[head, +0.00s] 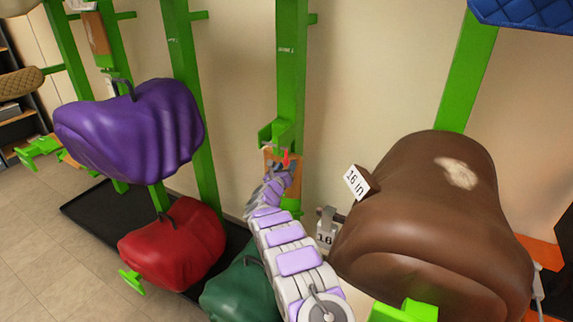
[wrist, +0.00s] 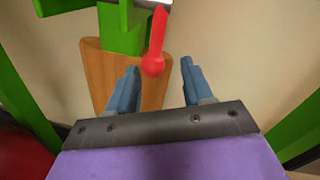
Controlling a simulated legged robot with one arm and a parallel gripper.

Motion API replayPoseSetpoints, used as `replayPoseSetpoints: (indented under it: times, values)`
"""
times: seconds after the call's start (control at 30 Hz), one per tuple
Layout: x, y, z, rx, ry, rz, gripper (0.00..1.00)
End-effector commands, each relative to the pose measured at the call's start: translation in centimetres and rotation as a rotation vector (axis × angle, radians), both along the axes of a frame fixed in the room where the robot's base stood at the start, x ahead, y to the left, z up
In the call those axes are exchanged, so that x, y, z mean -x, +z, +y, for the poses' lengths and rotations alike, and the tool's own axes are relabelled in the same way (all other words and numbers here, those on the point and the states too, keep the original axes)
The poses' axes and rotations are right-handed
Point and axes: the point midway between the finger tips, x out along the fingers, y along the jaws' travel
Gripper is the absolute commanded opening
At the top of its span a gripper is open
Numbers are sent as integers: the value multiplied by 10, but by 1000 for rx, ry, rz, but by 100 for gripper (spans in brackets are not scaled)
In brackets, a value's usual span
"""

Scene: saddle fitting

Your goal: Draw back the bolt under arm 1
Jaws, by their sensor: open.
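A red bolt handle (wrist: 156,38) with a round knob shows in the wrist view, in front of a wooden plate (wrist: 92,72) and a green bracket (wrist: 122,30). My gripper (wrist: 160,67) is open, with two blue fingers spread apart. The knob end lies between the fingertips in the picture; I cannot tell whether either touches it. In the head view the red handle (head: 286,157) shows just beyond my gripper (head: 281,168), by a green bracket (head: 275,132) on a green post (head: 291,85). My arm hides part of this area. The post's small label is too small to read.
Purple (head: 130,130) and red (head: 172,245) covered saddles are left, a green one (head: 235,292) below. Bare wall (head: 370,80) lies right of the post.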

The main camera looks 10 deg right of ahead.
Motion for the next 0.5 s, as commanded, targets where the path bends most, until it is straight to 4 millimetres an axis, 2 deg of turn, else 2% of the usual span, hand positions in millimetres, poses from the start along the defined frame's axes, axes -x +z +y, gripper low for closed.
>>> replayPoseSetpoints:
  times: [0.27,0.5]
  values:
    - [-16,-2,3,12,-4,0,51]
    - [-27,-2,-5,7,0,1,51]
